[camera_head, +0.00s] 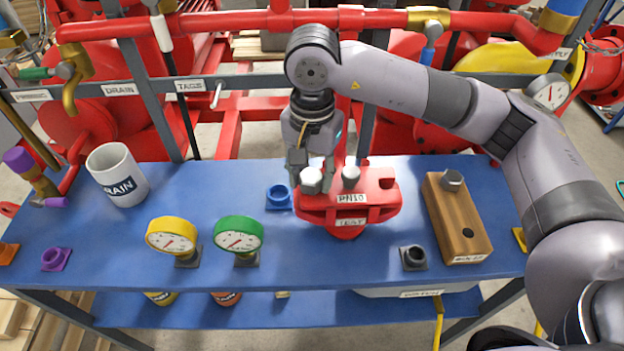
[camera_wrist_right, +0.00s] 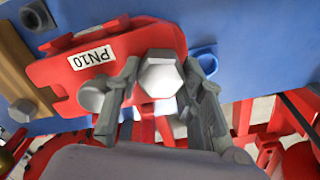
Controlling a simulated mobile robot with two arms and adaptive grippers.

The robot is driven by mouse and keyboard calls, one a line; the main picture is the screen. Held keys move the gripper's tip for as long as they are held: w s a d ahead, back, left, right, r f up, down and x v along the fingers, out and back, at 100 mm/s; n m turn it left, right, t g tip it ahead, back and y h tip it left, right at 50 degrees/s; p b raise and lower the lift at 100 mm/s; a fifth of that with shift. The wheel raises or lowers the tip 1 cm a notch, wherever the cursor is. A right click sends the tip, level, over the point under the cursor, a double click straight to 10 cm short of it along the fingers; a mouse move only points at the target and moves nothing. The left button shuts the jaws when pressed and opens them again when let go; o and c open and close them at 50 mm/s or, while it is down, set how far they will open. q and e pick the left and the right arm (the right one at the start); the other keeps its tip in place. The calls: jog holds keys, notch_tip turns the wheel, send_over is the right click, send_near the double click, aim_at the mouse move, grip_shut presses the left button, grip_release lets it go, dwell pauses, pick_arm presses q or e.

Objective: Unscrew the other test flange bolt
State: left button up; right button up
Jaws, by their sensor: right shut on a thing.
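The red test flange (camera_head: 385,208), labelled PN10, stands on the blue bench. Two grey bolts show at its back edge. My right gripper (camera_head: 312,172) points down at the left bolt (camera_head: 311,181) and is shut on it. In the right wrist view the fingers of the gripper (camera_wrist_right: 160,88) lie on both sides of the hex head of this bolt (camera_wrist_right: 160,75). The other bolt (camera_head: 351,176) stands just to the right, apart from the fingers; it also shows in the right wrist view (camera_wrist_right: 92,98). My left gripper is not in view.
A wooden block (camera_head: 458,215) at the right has a bolt (camera_head: 452,180) in one end and an empty hole near the other. A yellow gauge (camera_head: 171,236), a green gauge (camera_head: 239,234) and a DRAIN mug (camera_head: 117,175) stand at the left. Red pipes run behind the bench.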

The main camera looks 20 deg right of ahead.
jog(key=o, duration=1.3)
notch_tip(320, 180, up, 12)
